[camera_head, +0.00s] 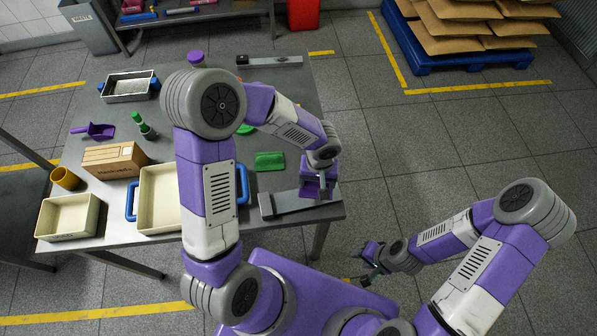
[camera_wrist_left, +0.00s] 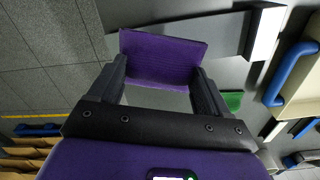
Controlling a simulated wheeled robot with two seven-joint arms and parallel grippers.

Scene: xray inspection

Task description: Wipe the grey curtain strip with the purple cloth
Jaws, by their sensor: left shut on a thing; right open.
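The purple cloth (camera_wrist_left: 162,58) is held between the two fingers of my left gripper (camera_wrist_left: 160,85), which is shut on it. In the head view my left gripper (camera_head: 318,188) is over the right end of the grey curtain strip (camera_head: 290,204) at the table's near right corner. The strip also shows beyond the cloth in the left wrist view (camera_wrist_left: 190,22), with a pale block at one end. I cannot tell whether the cloth touches the strip. My right gripper (camera_head: 371,257) is open and empty, off the table to the right.
A green cloth (camera_head: 270,161) lies behind the strip. A cream tray with blue handles (camera_head: 160,212) stands left of it, partly hidden by my left arm. Another grey strip (camera_head: 275,61) lies at the table's far edge.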

